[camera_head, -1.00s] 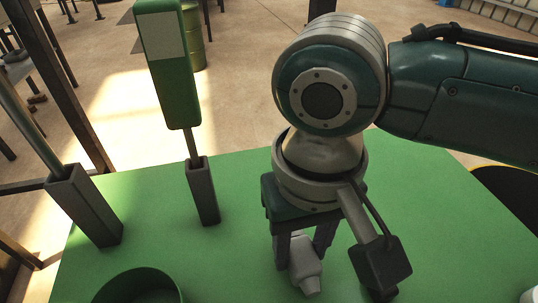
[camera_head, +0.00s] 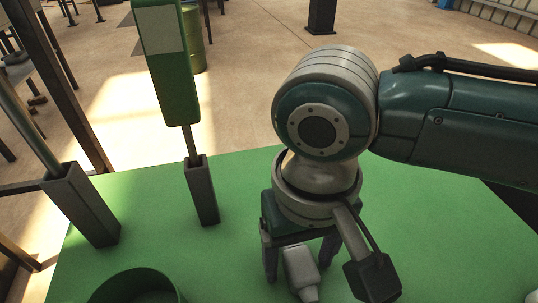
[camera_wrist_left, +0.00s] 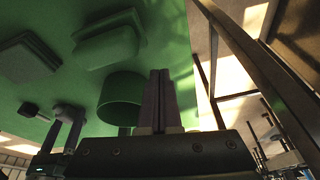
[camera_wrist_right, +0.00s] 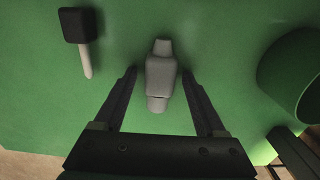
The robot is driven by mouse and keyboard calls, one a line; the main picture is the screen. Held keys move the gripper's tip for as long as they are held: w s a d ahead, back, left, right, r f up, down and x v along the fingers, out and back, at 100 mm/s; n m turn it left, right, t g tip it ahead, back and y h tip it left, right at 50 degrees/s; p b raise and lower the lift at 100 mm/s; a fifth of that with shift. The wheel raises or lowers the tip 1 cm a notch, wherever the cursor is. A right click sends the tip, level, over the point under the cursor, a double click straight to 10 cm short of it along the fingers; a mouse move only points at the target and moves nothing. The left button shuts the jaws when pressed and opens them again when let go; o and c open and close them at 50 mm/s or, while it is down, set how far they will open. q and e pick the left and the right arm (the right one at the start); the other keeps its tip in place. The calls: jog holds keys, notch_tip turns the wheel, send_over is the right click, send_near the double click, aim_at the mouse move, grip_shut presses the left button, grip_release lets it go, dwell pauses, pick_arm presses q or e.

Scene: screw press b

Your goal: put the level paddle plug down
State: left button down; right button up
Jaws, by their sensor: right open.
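The plug, a small light-grey piece with a narrower stepped end, lies on the green tabletop in the head view (camera_head: 300,270). It also shows in the right wrist view (camera_wrist_right: 160,75), with a gap to the finger on each side. My right gripper (camera_head: 298,262) is open above and around the plug, its dark fingers spread apart; the right wrist view shows both fingertips (camera_wrist_right: 160,72) clear of it. My left gripper (camera_wrist_left: 160,74) shows only in its wrist view, with its two fingers together and nothing visible between them.
A round green container (camera_head: 135,284) stands left of the right gripper. Two dark square posts (camera_head: 202,193) (camera_head: 84,207) hold rods at the back left; one rod carries a green block (camera_head: 166,65).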

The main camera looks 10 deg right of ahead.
aim_at(300, 259)
jog(key=shift+r, duration=0.15)
notch_tip(300, 259, up, 12)
jog(key=p, duration=0.4)
jog(key=s+a+f+n+t+y, duration=0.2)
jog(key=s+a+y, duration=0.2)
jog(key=s, duration=0.1)
pick_arm(q)
notch_tip(300, 259, up, 4)
jog(key=shift+f, duration=0.2)
pick_arm(e)
jog(key=s+d+f+h, duration=0.1)
jog(key=s+d+h, duration=0.1)
jog(key=d, duration=0.5)
jog(key=s+d+t+h, duration=0.1)
jog(key=s+d, duration=0.3)
jog(key=d, duration=0.3)
jog(key=shift+s+f+t+h, duration=0.3)
jog(key=shift+s+f+h, duration=0.05)
jog(key=shift+h, duration=0.05)
